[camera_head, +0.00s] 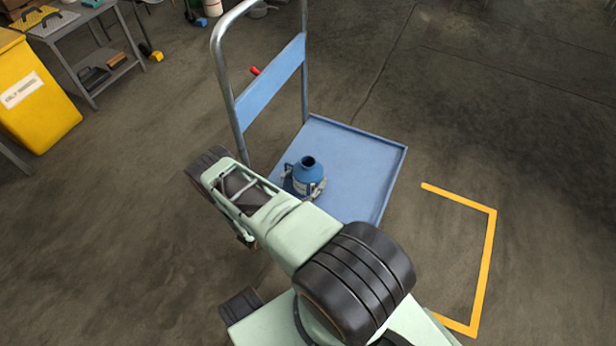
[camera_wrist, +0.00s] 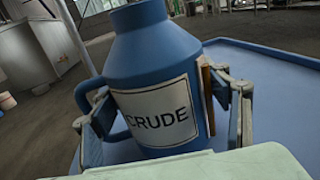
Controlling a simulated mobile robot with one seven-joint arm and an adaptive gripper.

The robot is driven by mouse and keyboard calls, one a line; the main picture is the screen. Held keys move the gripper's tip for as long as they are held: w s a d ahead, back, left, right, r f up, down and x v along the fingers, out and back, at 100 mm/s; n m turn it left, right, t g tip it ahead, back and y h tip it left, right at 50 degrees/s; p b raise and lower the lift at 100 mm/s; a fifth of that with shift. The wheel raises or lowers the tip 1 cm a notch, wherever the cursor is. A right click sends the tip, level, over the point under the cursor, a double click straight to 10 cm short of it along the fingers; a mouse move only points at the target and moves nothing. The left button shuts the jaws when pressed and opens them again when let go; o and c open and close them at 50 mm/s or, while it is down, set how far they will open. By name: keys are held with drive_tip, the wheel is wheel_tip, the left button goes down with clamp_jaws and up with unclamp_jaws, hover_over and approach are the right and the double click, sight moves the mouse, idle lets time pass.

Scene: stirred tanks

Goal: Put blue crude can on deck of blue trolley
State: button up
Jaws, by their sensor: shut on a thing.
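The blue crude can (camera_head: 308,172) is upright over the deck of the blue trolley (camera_head: 365,160) in the head view. In the wrist view the can (camera_wrist: 158,50) fills the middle, with a white label reading CRUDE and a handle on its left. My gripper (camera_wrist: 168,118) is shut on the can, one finger on each side of its body. It also shows in the head view (camera_head: 304,185), partly hidden by my arm. The deck (camera_wrist: 265,70) shows behind and beside the can. The can's base is hidden, so I cannot tell whether it touches the deck.
The trolley's grey push handle (camera_head: 222,70) rises at the deck's left side. A yellow bin (camera_head: 35,95) and a grey table (camera_head: 75,30) stand at the upper left. A yellow floor line (camera_head: 485,260) lies at the right. The deck's right part is bare.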

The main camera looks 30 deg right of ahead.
drive_tip(key=o, duration=1.9)
drive_tip(key=shift+f, duration=0.15)
drive_tip(key=shift+o, duration=0.2)
drive_tip(key=p+v, duration=0.1)
drive_tip(key=v, duration=1.1)
drive_tip(key=shift+p, duration=0.4)
